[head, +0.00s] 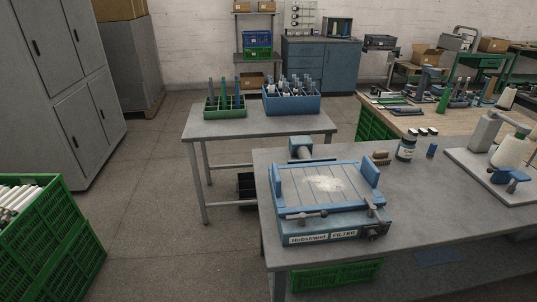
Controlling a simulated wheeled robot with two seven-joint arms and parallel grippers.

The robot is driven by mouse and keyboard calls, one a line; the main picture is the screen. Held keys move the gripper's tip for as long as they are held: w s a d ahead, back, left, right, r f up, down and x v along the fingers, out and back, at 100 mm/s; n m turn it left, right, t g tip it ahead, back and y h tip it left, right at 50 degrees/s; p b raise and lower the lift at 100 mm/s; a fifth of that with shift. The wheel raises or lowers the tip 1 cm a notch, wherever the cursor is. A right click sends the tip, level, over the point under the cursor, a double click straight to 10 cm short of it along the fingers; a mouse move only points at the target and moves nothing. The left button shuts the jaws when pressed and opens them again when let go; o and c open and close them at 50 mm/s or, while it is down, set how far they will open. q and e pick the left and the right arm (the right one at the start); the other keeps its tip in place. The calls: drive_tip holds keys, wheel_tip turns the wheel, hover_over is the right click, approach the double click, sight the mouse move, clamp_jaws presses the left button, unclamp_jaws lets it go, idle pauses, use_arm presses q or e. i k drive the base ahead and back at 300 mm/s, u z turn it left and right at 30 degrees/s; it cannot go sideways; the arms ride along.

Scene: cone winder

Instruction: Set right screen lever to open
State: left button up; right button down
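A small dark lever-like part (372,210) stands at the front right corner. A grey bar with round knobs (313,215) lies along the front. The parts are too small to tell which is the right screen lever or how it is set. Neither of my grippers is in view.
The grey table (430,220) also holds a dark jar (406,148), a brush (380,158) and a cone winder (505,160). Behind stands a table with a green rack (225,105) and a blue crate (291,104). A green crate (45,235) stands left; the floor between is free.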

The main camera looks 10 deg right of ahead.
sight(373, 211)
drive_tip(key=z, duration=0.8)
drive_tip(key=k, duration=1.15)
drive_tip(key=z, duration=0.1)
drive_tip(key=i, duration=1.6)
drive_tip(key=u, duration=0.6)
